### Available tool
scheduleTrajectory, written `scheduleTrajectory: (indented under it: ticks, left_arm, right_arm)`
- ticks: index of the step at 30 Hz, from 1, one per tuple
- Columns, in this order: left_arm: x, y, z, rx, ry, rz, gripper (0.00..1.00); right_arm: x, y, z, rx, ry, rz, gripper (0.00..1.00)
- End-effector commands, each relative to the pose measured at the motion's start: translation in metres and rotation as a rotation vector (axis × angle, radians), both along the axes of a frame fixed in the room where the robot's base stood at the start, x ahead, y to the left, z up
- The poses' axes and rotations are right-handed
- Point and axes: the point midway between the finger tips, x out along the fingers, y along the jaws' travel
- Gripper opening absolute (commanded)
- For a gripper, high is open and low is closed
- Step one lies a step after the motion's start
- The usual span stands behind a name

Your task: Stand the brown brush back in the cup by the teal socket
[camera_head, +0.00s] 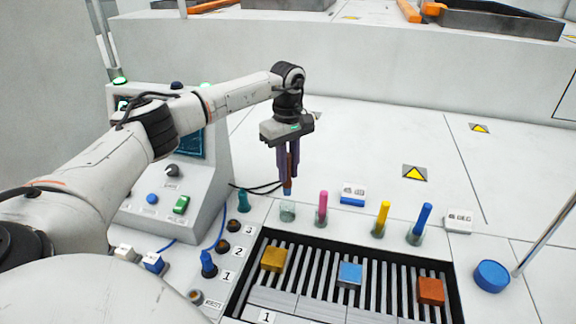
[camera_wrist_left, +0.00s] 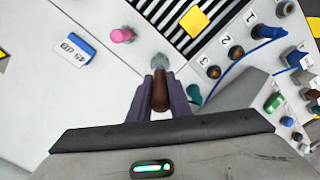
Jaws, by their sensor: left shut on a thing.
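The brown brush (camera_head: 289,172) is held between the purple fingers of my left gripper (camera_head: 288,172). It points down with a bluish tip and also shows between the fingers in the left wrist view (camera_wrist_left: 160,92). The pale green glass cup (camera_head: 287,211) stands just below the brush tip in the head view; the tip looks above its rim, apart from it. In the wrist view the cup (camera_wrist_left: 159,62) shows just past the brush. The teal socket (camera_head: 243,201) is left of the cup. My right gripper is out of view.
Cups with a pink brush (camera_head: 323,207), a yellow brush (camera_head: 382,217) and a blue brush (camera_head: 422,222) stand to the right. A slotted black tray (camera_head: 318,285) with coloured blocks lies in front. A control console (camera_head: 185,185) stands left, with a black cable near the cup.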

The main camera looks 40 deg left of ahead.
Motion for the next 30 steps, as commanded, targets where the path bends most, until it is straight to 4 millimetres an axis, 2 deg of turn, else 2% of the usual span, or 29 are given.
scheduleTrajectory:
  ticks: [21, 30]
  left_arm:
    - [0.0, 0.0, -0.06, 0.0, 0.001, 0.0, 0.0]
    - [0.0, 0.0, -0.07, 0.001, -0.001, 0.0, 0.0]
  right_arm:
    - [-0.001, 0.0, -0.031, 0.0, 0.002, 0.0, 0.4]
    - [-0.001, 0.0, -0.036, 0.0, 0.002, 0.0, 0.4]
